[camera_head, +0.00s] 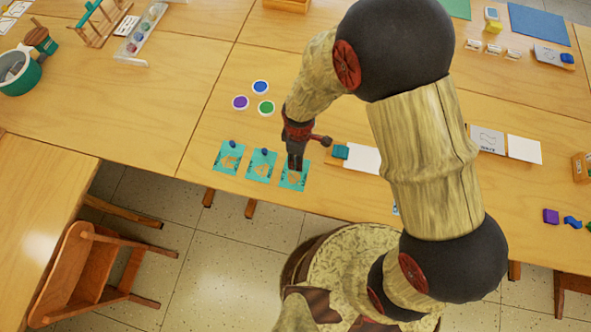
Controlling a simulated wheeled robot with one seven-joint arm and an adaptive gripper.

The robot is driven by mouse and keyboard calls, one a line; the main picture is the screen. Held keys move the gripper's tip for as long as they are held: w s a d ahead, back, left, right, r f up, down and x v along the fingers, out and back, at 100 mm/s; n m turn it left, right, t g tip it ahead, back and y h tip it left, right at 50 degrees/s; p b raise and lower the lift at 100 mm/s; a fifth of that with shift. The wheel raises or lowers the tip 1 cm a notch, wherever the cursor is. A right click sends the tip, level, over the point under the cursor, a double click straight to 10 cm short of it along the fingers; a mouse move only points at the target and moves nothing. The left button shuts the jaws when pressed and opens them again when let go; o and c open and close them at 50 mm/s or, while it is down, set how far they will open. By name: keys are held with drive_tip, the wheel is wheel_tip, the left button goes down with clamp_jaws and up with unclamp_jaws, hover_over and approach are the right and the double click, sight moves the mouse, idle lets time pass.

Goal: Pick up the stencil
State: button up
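Three teal cards with pale orange cut-out-like shapes lie in a row near the front edge of the wooden table; they look like stencils. They are the left card (227,162), the middle card (260,172) and the right card (299,183). The left and middle cards each have a small dark blue spot or knob at the top. My gripper (295,167) points down over the top part of the right card and hides it. I cannot tell whether it touches the card, or whether its fingers are open or shut.
Blue, purple and green paint discs (240,102) lie behind the cards. A white sheet (363,158) with a teal block (341,152) lies to the right, partly behind my arm. A wooden chair (95,270) stands at the lower left. The table left of the cards is clear.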

drive_tip(key=shift+c, duration=0.6)
drive_tip(key=c, duration=0.8)
drive_tip(key=shift+r, duration=0.1)
clamp_jaws()
